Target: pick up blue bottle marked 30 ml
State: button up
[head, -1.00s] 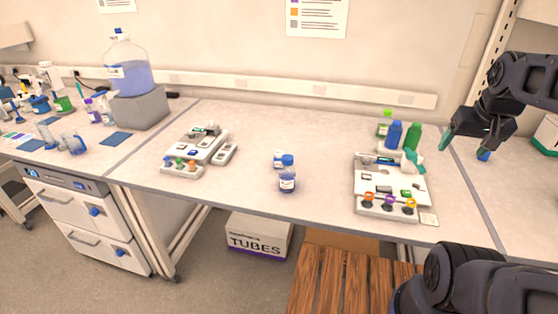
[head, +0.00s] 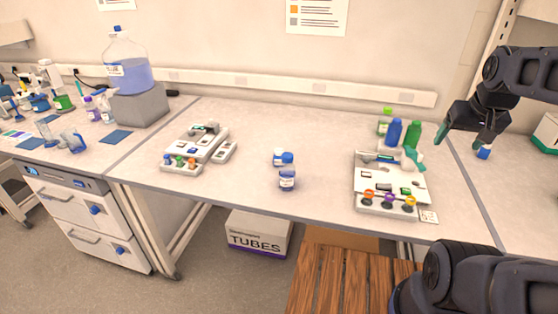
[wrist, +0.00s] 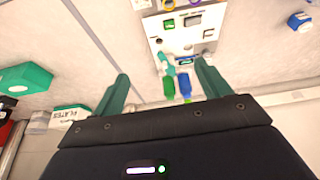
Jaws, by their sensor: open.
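The label print is too small to read, so I cannot tell which is marked 30 ml. My gripper (head: 460,142) is open and empty above the table's right part, right of all these bottles. Its teal fingers (wrist: 165,85) are spread in the wrist view.
A white device with coloured rings (head: 392,195) lies between the front bottles and my gripper. A green bottle (head: 413,136) stands close to the blue one. Another white device (head: 200,146) sits left. The table's middle is mostly clear.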

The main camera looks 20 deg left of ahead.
jog(key=w+a+n+y, duration=0.1)
jog(key=w+a+n, duration=0.2)
jog(key=w+a, duration=0.65)
jog(key=n+g+y, duration=0.2)
jog(key=n+y, duration=0.1)
jog(key=n, duration=0.4)
send_over(280, 151)
jog(key=s+d, duration=0.2)
notch_tip(280, 151, down, 18)
jog(key=x, duration=0.4)
jog(key=shift+d+f, duration=0.15)
jog(key=shift+f, duration=0.3)
jog(key=shift+w+x, duration=0.15)
jog(key=shift+x, duration=1.25)
jog(key=shift+w+x, duration=0.2)
jog(key=shift+x, duration=1.2)
jog(key=shift+r, duration=0.1)
jog(key=c, duration=1)
